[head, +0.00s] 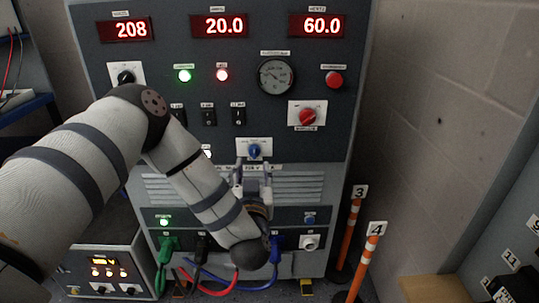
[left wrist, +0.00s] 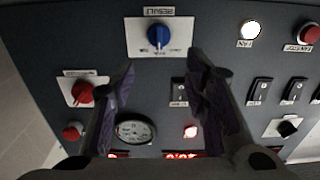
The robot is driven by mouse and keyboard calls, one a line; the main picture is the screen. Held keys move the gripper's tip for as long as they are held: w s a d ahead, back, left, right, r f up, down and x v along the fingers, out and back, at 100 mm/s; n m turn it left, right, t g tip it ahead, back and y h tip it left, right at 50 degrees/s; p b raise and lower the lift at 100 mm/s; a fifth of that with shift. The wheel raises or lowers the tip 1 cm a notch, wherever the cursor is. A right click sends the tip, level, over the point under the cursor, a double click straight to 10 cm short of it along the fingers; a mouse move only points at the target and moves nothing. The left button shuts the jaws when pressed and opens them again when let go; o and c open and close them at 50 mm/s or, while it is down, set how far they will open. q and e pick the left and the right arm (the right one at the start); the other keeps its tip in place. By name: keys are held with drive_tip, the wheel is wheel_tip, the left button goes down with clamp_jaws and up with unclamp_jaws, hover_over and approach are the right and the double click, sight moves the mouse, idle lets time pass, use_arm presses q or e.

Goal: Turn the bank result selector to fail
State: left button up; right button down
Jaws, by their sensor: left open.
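The bank result selector is a blue knob (head: 254,151) on a white plate, low in the middle of the dark panel. In the left wrist view, which is upside down, the blue knob (left wrist: 158,36) sits under a RESULT label. Its position marks are too small to read. My left gripper (head: 253,172) is just below the knob in the head view, its fingers pointing toward the panel. In the left wrist view the left gripper (left wrist: 162,62) is open and empty, its fingertips apart from the knob. My right gripper is not in view.
A red rotary knob (head: 307,117) is up and right of the selector, below a round gauge (head: 276,75). Black rocker switches (head: 239,116) are to the upper left. Coloured cables (head: 222,285) hang below. Orange-and-white posts (head: 366,250) stand at the right.

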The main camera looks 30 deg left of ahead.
sight(254, 151)
use_arm(q)
drive_tip(key=b+x, duration=0.1)
drive_tip(key=x, duration=0.6)
drive_tip(key=shift+w+a+f, duration=0.2)
drive_tip(key=shift+w, duration=0.05)
drive_tip(key=shift+w+a+r, duration=0.15)
drive_tip(key=shift+w+a, duration=0.05)
drive_tip(key=shift+w, duration=0.3)
clamp_jaws()
